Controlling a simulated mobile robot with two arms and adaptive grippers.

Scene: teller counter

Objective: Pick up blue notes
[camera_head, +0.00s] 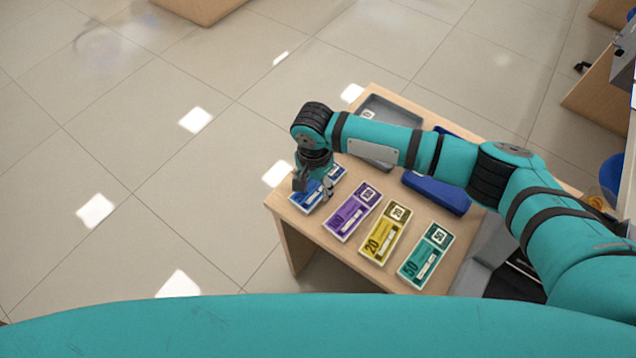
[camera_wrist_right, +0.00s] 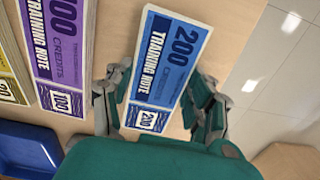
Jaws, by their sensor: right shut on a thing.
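The blue notes (camera_head: 309,199), a stack marked 200, lie at the left end of the row on the wooden counter. In the right wrist view the blue notes (camera_wrist_right: 171,62) are between the fingers of my right gripper (camera_wrist_right: 160,95), which is shut on their long sides. In the head view my right gripper (camera_head: 328,189) points down over the stack and hides part of it. I cannot tell whether the stack is lifted off the counter. My left gripper is in neither view.
Purple notes (camera_head: 352,211), yellow notes (camera_head: 385,232) and green notes (camera_head: 426,256) lie in a row to the right. A grey tray (camera_head: 394,108) and a dark blue case (camera_head: 436,192) stand farther back. The counter (camera_head: 283,215) ends just left of the blue notes.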

